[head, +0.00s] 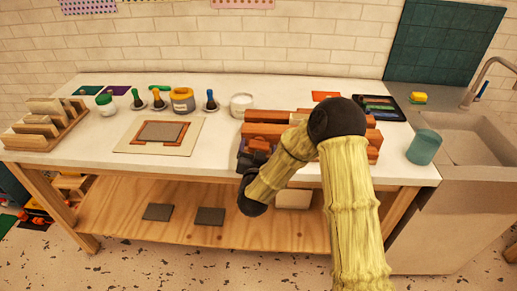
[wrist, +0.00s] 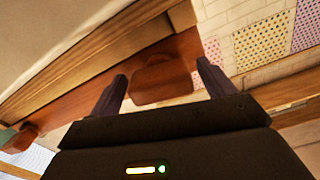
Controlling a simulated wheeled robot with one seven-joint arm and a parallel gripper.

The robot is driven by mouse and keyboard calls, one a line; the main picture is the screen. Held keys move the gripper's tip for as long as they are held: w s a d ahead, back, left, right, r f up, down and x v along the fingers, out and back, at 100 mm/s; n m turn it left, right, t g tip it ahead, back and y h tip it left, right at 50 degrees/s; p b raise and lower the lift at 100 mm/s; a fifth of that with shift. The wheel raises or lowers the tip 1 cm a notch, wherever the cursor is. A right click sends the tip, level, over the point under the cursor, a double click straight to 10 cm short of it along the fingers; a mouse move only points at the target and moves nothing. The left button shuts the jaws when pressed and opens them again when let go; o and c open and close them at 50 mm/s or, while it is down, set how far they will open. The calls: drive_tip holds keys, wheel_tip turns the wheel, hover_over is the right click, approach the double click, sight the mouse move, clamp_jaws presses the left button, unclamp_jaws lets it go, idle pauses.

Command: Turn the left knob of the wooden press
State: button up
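The wooden press (head: 268,116) is a reddish-brown stack of beams on the white table, partly hidden behind my arm in the head view. In the wrist view a blocky reddish-brown knob (wrist: 162,84) sticks out from the press's beam (wrist: 95,84). My gripper (wrist: 163,76) is open, with one dark finger on each side of this knob and narrow gaps showing. A second reddish-brown knob (wrist: 20,138) shows at the far left of the wrist view. In the head view my gripper (head: 256,150) is at the press's front left, its fingers hard to make out.
A teal cup (head: 423,148) stands right of the press by the sink (head: 470,140). A white jar (head: 241,104) is behind it on the left. A board with a grey plate (head: 160,132), paint pots and a wooden rack (head: 45,125) are further left. The table front is clear between.

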drive_tip(key=s+p, duration=0.4)
drive_tip(key=s, duration=1.2)
drive_tip(key=shift+a+f, duration=0.2)
drive_tip(key=shift+a, duration=0.15)
drive_tip(key=p, duration=0.2)
drive_tip(key=s+p, duration=0.1)
drive_tip(key=p, duration=0.1)
drive_tip(key=shift+s+r, duration=0.2)
drive_tip(key=shift+r, duration=0.05)
drive_tip(key=shift+f, duration=0.1)
drive_tip(key=shift+d, duration=0.1)
